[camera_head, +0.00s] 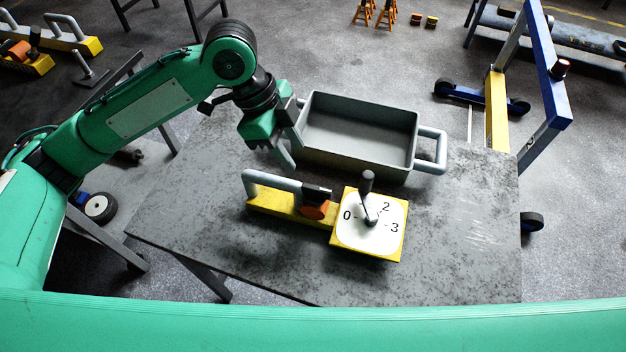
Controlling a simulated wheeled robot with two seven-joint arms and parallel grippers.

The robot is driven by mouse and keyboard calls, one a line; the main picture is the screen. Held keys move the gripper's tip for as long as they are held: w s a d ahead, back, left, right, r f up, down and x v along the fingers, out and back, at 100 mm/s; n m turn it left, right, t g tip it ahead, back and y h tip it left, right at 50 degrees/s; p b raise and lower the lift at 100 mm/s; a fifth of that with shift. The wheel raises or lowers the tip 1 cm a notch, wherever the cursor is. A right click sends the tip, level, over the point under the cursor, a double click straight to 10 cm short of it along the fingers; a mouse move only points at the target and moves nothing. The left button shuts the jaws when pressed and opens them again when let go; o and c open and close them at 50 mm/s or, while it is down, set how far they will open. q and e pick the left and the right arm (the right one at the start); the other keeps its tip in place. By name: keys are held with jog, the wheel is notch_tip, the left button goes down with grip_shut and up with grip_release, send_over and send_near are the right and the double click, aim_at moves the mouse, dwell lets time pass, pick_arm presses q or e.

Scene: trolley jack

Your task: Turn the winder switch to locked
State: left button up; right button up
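A yellow box with a white dial face (358,239) stands on the grey table. The figures 0, 2 and 3 show on it, and a dark upright lever (367,183) rises from its middle, covering the dial between 0 and 2. Joined to its left is a yellow base with a grey bar handle (272,181) and an orange knob (314,209). No label reading locked is legible, so I cannot tell which part is the winder switch. My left gripper (293,155) is above the table, behind the bar handle, empty, its fingers apart. My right gripper is not in view.
A grey tray (414,150) with side handles stands behind the dial box, close to my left gripper. The table (460,240) is clear at the right and front. A blue and yellow frame (545,70) stands on the floor at the right.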

aim_at(315, 188)
pick_arm(q)
jog(key=x, duration=1.1)
jog(key=shift+d+p, duration=0.1)
jog(key=shift+p, duration=0.25)
grip_shut()
